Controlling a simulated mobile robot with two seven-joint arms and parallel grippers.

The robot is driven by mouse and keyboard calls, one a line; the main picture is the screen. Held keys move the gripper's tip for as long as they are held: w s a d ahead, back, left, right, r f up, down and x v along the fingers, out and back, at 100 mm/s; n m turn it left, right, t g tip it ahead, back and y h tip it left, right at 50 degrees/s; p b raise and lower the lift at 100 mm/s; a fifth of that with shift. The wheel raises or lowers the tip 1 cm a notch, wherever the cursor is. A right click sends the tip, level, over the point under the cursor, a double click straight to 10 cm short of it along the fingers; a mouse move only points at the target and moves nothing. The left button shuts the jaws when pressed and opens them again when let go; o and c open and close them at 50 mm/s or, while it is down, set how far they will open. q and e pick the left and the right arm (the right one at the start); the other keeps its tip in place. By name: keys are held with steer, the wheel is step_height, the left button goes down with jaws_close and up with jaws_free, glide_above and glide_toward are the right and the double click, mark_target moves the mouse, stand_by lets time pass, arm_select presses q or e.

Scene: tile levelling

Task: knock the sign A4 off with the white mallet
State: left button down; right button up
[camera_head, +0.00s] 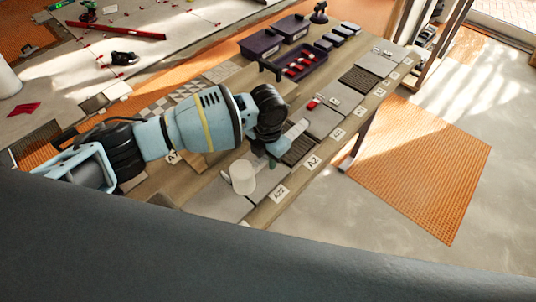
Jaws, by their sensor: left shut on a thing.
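The white mallet (242,177) shows as a pale cylindrical head above the near end of the long workbench. Its handle is mostly hidden behind my left arm and gripper. My left gripper (274,158) is shut on the mallet, just right of the head; its fingers are small and partly hidden. Small white signs stand along the bench's right edge; the two nearest look like A22 (279,193) and A2 (313,161). Signs farther along are too small to read. Another sign (172,157), starting with A, is partly hidden by my left arm. I cannot tell which sign is A4.
The bench (226,180) carries grey and dark tiles along its right side. A dark tray (301,69) with red pieces and dark bins (262,45) stand at its far end. An orange mat (425,165) lies on the floor right of the bench, where there is free room.

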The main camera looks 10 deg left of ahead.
arm_select(q)
step_height(320, 180, down, 4)
steer(key=shift+r+b, duration=0.15)
steer(key=shift+b, duration=0.4)
steer(key=shift+f+b, duration=0.35)
steer(key=shift+f, duration=0.85)
arm_select(e)
steer(key=s+f, duration=0.2)
steer(key=shift+s+a+f+g, duration=0.2)
steer(key=shift+a+f+g, duration=0.15)
steer(key=shift+f+g, duration=0.05)
steer(key=shift+w, duration=0.1)
